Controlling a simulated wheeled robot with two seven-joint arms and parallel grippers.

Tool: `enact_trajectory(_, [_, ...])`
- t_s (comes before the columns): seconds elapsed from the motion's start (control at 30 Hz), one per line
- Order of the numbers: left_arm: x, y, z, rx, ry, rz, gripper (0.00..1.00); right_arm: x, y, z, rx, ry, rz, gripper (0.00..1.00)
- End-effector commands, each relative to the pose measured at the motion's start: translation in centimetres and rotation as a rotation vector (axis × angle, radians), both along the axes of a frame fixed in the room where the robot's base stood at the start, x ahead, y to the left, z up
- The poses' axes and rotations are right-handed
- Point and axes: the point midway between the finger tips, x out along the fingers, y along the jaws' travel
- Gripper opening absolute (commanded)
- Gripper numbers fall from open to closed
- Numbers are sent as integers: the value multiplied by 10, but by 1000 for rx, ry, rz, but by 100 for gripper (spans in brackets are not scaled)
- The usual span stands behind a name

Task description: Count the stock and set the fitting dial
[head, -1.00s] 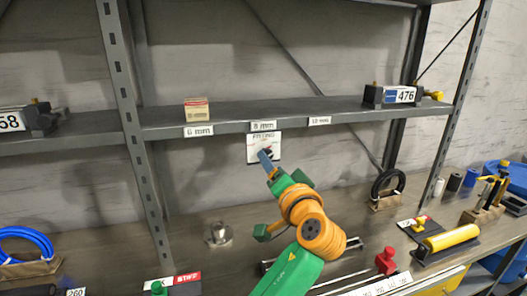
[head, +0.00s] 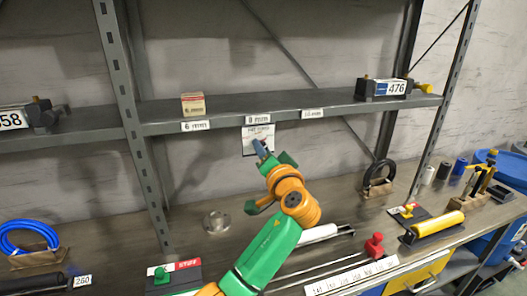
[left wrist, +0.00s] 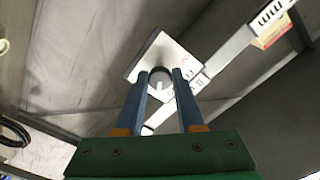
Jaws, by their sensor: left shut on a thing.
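The fitting dial is a white plate (head: 257,138) below the middle of the shelf; it also shows in the left wrist view (left wrist: 146,58). Its round grey knob (left wrist: 160,80) sits between the fingertips of my left gripper (head: 260,148). The gripper is shut on the knob, seen close in the left wrist view (left wrist: 160,92). The knob has a pale pointer mark; its exact setting is too small to read. On the shelf (head: 290,101), one small tan box (head: 193,104) stands above the 6 mm label (head: 195,126). The spaces above the 8 mm label (head: 257,120) and the third label (head: 312,113) look empty. My right gripper is not in view.
A device marked 476 (head: 385,88) sits at the shelf's right end. On the bench below are a metal disc (head: 217,222), a black ring on a stand (head: 378,175), a yellow cylinder (head: 438,224), a red knob (head: 374,244) and a blue coil (head: 28,237).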

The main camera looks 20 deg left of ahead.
Motion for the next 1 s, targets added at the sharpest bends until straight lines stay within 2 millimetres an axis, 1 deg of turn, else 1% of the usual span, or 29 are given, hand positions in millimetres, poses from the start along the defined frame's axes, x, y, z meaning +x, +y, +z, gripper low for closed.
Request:
enact_trajectory(0.17, [0, 0, -3, -40, -27, 0, 0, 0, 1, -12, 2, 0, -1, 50])
enact_trajectory(0.27, [0, -1, -5, -84, -58, -2, 0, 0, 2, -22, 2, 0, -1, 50])
enact_trajectory(0.5, [0, -1, -7, -250, -171, 0, 0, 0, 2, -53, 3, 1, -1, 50])
enact_trajectory(0.6, [0, -1, -6, -329, -223, -1, 0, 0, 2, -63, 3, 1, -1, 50])
enact_trajectory(0.8, [0, -1, -4, -485, -329, -1, 0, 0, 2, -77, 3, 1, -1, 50])
enact_trajectory(1.0, [1, -1, -2, -626, -422, -2, 0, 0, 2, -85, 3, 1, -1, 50])
